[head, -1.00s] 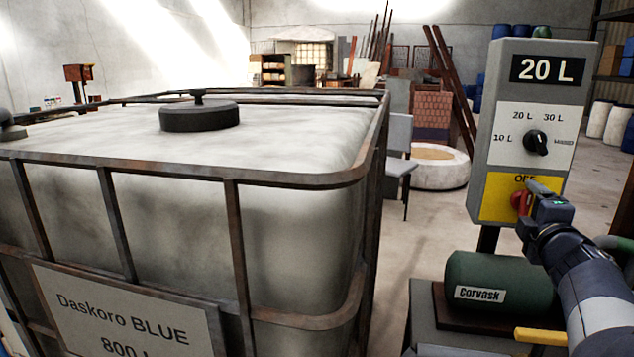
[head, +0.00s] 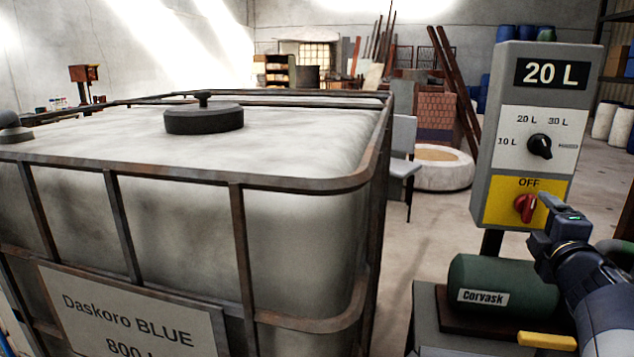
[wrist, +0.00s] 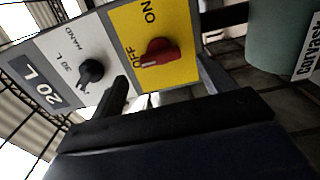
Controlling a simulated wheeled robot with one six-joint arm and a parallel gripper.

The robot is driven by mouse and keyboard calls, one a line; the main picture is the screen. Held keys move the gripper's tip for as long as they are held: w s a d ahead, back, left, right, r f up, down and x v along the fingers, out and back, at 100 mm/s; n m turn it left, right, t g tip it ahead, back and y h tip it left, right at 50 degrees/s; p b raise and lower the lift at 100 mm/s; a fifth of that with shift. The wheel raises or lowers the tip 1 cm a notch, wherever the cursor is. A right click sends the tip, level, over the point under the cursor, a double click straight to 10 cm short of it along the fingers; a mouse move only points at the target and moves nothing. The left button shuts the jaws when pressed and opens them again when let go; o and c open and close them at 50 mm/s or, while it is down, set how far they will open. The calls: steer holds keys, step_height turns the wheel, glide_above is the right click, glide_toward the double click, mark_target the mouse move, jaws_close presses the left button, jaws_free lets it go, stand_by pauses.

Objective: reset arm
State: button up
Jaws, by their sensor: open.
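My gripper (head: 548,210) is open and empty, just right of the red knob in the head view. The red knob (head: 525,208) sits on the yellow plate of the grey control box (head: 486,165), below the word OFF. The wrist view also shows the red knob (wrist: 160,53), with its pale mark toward OFF and no finger seen on it. The black selector knob (head: 540,146) is above it, and the display (head: 550,73) reads 20 L. A dark finger (wrist: 116,97) of my gripper shows in the wrist view; the other finger is not clear.
A large caged tank (head: 300,240) labelled Daskoro BLUE fills the left, with a dark lid (head: 204,119) on top. A green motor (head: 500,284) marked Corvask stands below the control box. A chair (head: 404,160) and open floor lie behind, between tank and box.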

mark_target(531, 211)
steer(key=v, duration=0.6)
steer(key=b+x, duration=0.1)
steer(key=x, duration=1)
steer(key=shift+w+f, duration=0.1)
steer(key=shift+w, duration=0.05)
steer(key=shift+r+m+p, duration=0.3)
steer(key=shift+m+p, duration=0.6)
steer(key=shift+m, duration=0.3)
steer(key=m+p, duration=0.3)
steer(key=m, duration=0.3)
steer(key=shift+m+p, duration=0.35)
steer(key=shift+m, duration=0.05)
steer(key=m+p, duration=0.2)
steer(key=m, duration=0.2)
steer(key=shift+p, duration=0.35)
steer(key=m+p, duration=0.2)
steer(key=m, duration=0.2)
steer(key=shift+f, duration=0.1)
steer(key=shift+f+m+p, duration=0.1)
steer(key=shift+m+p, duration=0.2)
steer(key=shift+m, duration=0.1)
